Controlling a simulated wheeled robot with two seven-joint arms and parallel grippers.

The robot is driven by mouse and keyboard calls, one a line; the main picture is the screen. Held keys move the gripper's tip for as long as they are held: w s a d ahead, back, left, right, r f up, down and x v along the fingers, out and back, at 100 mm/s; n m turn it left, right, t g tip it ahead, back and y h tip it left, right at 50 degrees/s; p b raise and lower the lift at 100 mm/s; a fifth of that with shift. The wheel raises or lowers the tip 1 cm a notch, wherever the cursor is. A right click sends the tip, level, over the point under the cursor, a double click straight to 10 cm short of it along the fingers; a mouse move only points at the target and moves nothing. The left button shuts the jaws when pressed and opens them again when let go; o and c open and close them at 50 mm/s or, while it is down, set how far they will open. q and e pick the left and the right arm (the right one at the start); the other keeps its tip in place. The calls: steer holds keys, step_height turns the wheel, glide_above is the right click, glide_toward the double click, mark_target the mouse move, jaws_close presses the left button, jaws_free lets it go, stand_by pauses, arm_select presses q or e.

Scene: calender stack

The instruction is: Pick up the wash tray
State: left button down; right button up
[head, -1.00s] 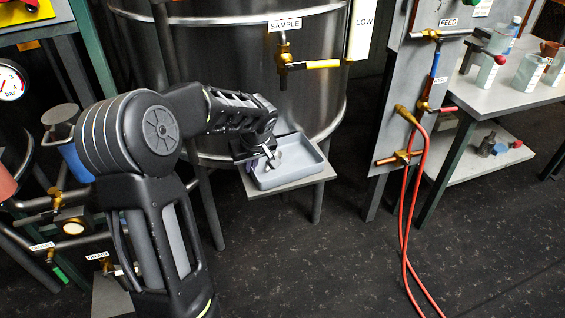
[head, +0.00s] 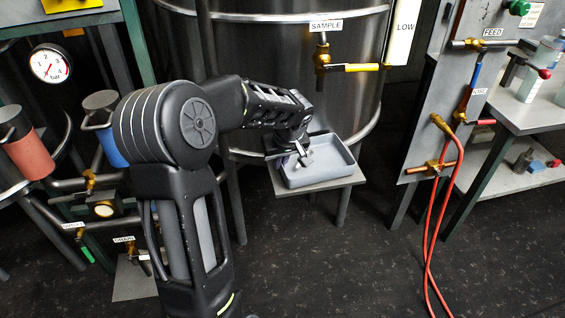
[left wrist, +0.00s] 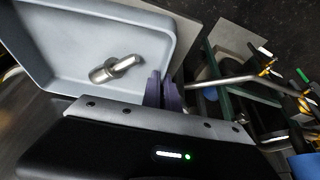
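The wash tray (head: 335,165) is a shallow blue-grey tray with rounded corners. It rests on a small grey stand under the sample tap. In the left wrist view the tray (left wrist: 60,50) fills the upper left, with a metal fitting (left wrist: 117,68) lying in it. My left gripper (head: 285,158) is at the tray's left side. Its two purple fingers (left wrist: 163,90) are close together at the tray's side wall, one on each side, and look shut on it. The exact contact is partly hidden. My right gripper is not in view.
A steel tank (head: 290,60) stands just behind the tray, with a yellow-handled sample tap (head: 345,67) above it. The stand (head: 345,183) has legs below. Red hoses (head: 432,230) hang at the right from a panel. The dark floor in front is clear.

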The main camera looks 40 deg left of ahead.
arm_select(q)
step_height(320, 180, up, 6)
steer(key=shift+w+r+p, duration=0.1)
steer(key=shift+r+p, duration=0.1)
steer(key=shift+p, duration=0.3)
steer(key=s+d+b, duration=0.1)
steer(key=s+d, duration=1)
steer(key=d, duration=0.5)
steer(key=shift+s+f+b, duration=0.15)
steer(key=shift+b, duration=0.15)
